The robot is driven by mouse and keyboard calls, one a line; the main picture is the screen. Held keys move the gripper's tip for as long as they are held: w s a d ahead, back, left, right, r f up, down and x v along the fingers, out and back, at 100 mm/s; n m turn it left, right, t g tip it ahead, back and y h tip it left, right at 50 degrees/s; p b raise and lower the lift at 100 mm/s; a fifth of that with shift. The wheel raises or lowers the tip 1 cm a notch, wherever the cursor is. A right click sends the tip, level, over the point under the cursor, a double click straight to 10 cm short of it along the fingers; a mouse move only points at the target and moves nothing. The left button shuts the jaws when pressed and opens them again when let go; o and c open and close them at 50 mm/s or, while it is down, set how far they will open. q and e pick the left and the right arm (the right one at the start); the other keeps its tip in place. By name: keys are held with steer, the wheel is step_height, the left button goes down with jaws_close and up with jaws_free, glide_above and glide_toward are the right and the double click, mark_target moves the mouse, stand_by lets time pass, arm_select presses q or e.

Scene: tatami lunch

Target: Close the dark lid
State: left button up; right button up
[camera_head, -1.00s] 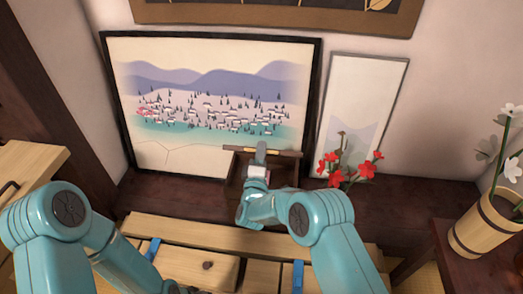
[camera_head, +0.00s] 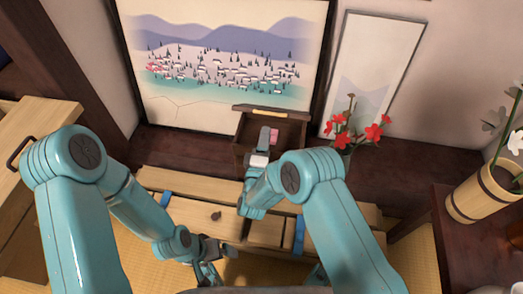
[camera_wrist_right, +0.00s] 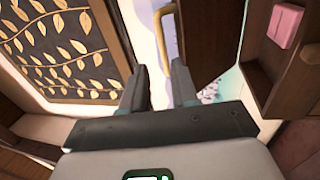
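A dark wooden box (camera_head: 243,153) stands on the dark ledge against the wall. Its dark lid (camera_head: 240,107) is raised at the back, with a pale gold strip on it. The lid also shows in the right wrist view (camera_wrist_right: 205,35), beside a gold bar. My right gripper (camera_head: 265,135) is in front of the box opening, with a gap between its fingers in the wrist view (camera_wrist_right: 160,88); nothing is between them. It partly hides the box. My left gripper (camera_head: 226,251) hangs low over the floor; its fingers are too small to read.
A pink block (camera_wrist_right: 285,25) is in the box. Red flowers (camera_head: 357,132) stand just right of it. A framed landscape picture (camera_head: 215,75) leans behind. A light wooden bench (camera_head: 185,187) lies in front, and a wooden vase (camera_head: 478,197) stands at right.

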steer(key=p+v, duration=0.1)
steer(key=v, duration=0.5)
steer(key=shift+s, duration=0.3)
steer(key=shift+f, duration=0.1)
